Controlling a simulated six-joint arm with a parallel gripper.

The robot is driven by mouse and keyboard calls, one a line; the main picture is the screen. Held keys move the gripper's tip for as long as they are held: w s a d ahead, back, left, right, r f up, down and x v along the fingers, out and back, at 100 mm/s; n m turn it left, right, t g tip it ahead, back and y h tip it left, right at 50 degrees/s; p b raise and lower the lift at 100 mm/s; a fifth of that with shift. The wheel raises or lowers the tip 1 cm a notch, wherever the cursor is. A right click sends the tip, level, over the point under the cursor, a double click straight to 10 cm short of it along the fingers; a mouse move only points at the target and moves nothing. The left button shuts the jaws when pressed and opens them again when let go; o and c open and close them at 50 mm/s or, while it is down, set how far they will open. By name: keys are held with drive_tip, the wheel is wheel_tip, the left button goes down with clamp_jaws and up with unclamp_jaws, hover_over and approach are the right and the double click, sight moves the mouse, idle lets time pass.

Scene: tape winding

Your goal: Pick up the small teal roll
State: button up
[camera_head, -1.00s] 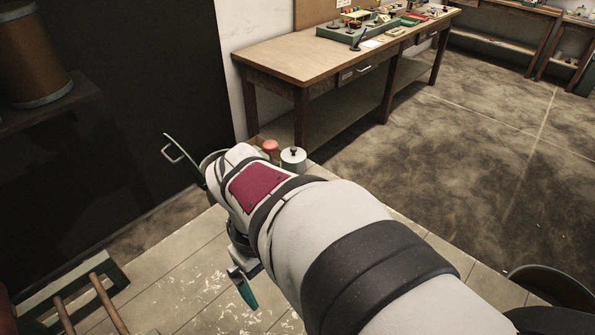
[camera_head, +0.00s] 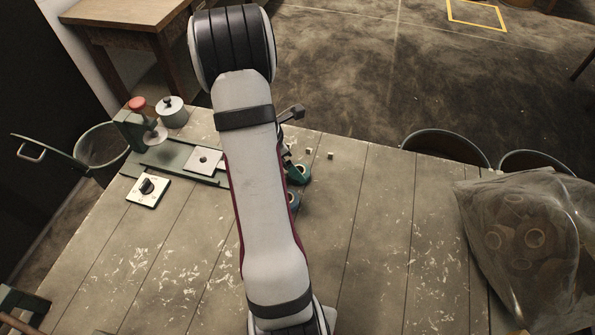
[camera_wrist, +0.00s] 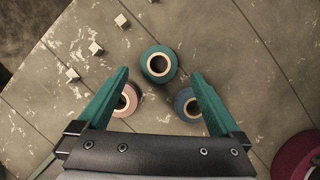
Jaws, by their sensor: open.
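The teal roll (camera_wrist: 158,64), a small spool with a pale core, sits on the worn table in the wrist view, just beyond and between my fingertips. My gripper (camera_wrist: 160,74) is open, its two teal fingers spread with nothing held between them. A pink roll (camera_wrist: 124,99) lies partly behind the left finger. A blue roll (camera_wrist: 187,104) lies beside the right finger. In the head view, the teal roll (camera_head: 300,175) and the blue roll (camera_head: 294,199) show partly beside my arm, which hides the pink roll and most of my gripper.
Several small pale cubes (camera_wrist: 96,49) lie left of the rolls. A dark red round thing (camera_wrist: 300,157) is cut off at lower right. A green press fixture (camera_head: 178,160), a control box (camera_head: 148,190) and a lidded pot (camera_head: 172,112) stand left. A clear bag (camera_head: 530,240) sits right.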

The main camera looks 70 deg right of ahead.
sight(305, 170)
drive_tip(key=x, duration=0.4)
drive_tip(key=shift+d+f, duration=0.15)
drive_tip(key=shift+f, duration=0.2)
drive_tip(key=c, duration=1.3)
drive_tip(key=shift+c, duration=0.2)
